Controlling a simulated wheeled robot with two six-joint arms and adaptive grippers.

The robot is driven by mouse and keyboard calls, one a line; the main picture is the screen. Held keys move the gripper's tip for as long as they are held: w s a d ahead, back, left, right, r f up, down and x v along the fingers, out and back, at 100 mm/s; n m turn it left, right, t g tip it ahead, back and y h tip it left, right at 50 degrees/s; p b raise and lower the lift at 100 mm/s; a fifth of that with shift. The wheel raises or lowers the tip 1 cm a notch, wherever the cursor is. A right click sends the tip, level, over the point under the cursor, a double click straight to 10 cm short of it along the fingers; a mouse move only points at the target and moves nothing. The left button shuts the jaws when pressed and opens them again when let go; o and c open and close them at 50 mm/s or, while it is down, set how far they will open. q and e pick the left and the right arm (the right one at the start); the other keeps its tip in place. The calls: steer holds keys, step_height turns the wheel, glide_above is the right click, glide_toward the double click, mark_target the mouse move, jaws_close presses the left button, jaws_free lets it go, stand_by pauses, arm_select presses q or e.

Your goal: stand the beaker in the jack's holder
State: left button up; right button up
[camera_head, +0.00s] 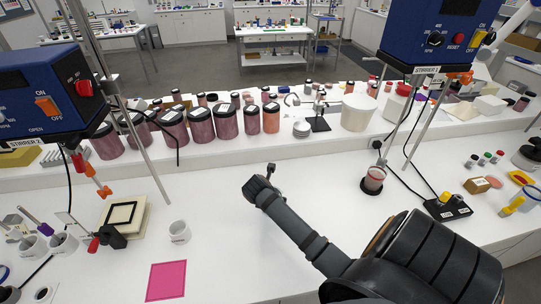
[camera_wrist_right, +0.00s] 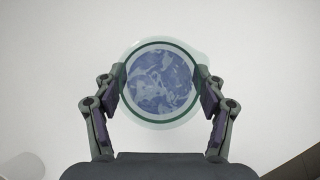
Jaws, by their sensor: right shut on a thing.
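My right gripper (camera_wrist_right: 160,95) is shut on the beaker (camera_wrist_right: 160,82). In the right wrist view the beaker is a clear round vessel with mottled blue inside, between the two fingers over a plain white surface. In the head view my right wrist (camera_head: 262,188) is over the middle of the bench; its fingers and the beaker cannot be made out there. The jack (camera_head: 107,219) is at the left, cream-topped, with a square black-rimmed holder (camera_head: 122,203) on it and a black and red knob (camera_head: 106,238) in front. My left gripper is not in view.
Stirrer 2 (camera_head: 42,90) overhangs the jack; its rod (camera_head: 155,165) stands just right of it. Pigment jars (camera_head: 226,121) line the back shelf. A red-filled beaker (camera_head: 374,179) stands under stirrer 1 (camera_head: 430,45).

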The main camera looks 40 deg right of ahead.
steer(key=shift+w, duration=0.1)
steer(key=shift+w+d+f, duration=0.15)
steer(key=shift+d+f, duration=0.05)
steer(key=shift+f, duration=0.15)
step_height(320, 180, down, 3)
steer(key=shift+r+p, duration=0.2)
steer(key=shift+p, duration=0.65)
steer(key=shift+f, duration=0.25)
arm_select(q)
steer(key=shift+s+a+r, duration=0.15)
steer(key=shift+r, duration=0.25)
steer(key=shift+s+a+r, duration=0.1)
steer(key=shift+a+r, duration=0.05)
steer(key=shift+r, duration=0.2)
arm_select(e)
steer(key=o, duration=1.5)
steer(key=shift+f, duration=0.1)
